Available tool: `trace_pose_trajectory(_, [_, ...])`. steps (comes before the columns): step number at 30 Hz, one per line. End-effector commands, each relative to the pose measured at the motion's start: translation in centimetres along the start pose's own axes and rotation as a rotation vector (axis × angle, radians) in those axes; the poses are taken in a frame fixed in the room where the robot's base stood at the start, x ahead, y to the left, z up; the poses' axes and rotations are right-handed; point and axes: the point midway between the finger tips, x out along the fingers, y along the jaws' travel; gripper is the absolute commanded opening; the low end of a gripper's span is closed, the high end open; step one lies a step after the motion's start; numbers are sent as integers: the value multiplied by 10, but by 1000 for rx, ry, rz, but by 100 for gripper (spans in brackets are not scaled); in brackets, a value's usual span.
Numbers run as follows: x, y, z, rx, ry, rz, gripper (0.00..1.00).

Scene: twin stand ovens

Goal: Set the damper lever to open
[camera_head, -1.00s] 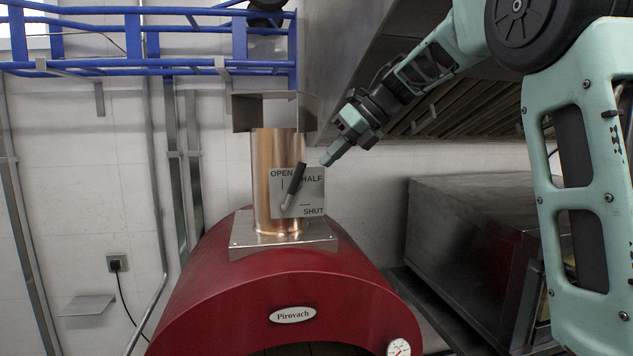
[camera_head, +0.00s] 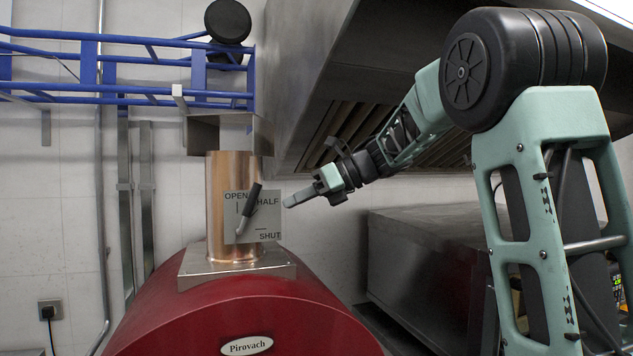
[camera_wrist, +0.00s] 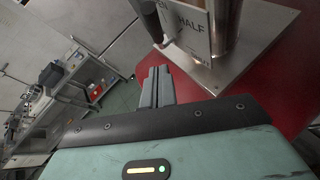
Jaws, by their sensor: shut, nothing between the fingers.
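The damper lever (camera_head: 251,203) has a black grip and a pale lower end on a grey plate (camera_head: 269,222) marked OPEN, HALF and SHUT. It leans up and right, between the OPEN mark and the HALF label. The plate sits on the copper flue (camera_head: 218,198) of the red oven. My gripper (camera_head: 287,203) is shut and empty, just right of the plate at about the HALF label's height, apparently apart from the lever. In the wrist view the closed fingers (camera_wrist: 158,76) point toward the plate (camera_wrist: 192,30), where the lever is partly cut off by the top edge.
The red oven (camera_head: 245,310) is below the flue. A steel hood (camera_head: 300,80) hangs above and a steel oven (camera_head: 425,265) stands at right. A steel box (camera_head: 228,134) tops the flue.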

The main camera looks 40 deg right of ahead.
Motion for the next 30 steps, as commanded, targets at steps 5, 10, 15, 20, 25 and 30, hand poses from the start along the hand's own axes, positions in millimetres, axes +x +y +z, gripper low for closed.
trace_pose_trajectory(5, [28,1,14,1,2,1,0])
trace_pose_trajectory(10, [42,0,25,0,2,-1,0])
trace_pose_trajectory(15, [48,0,29,0,0,-1,0])
trace_pose_trajectory(20, [49,0,29,0,-1,-1,0])
trace_pose_trajectory(25, [48,0,29,-1,1,-1,0])
trace_pose_trajectory(30, [51,7,39,-32,67,-28,0])
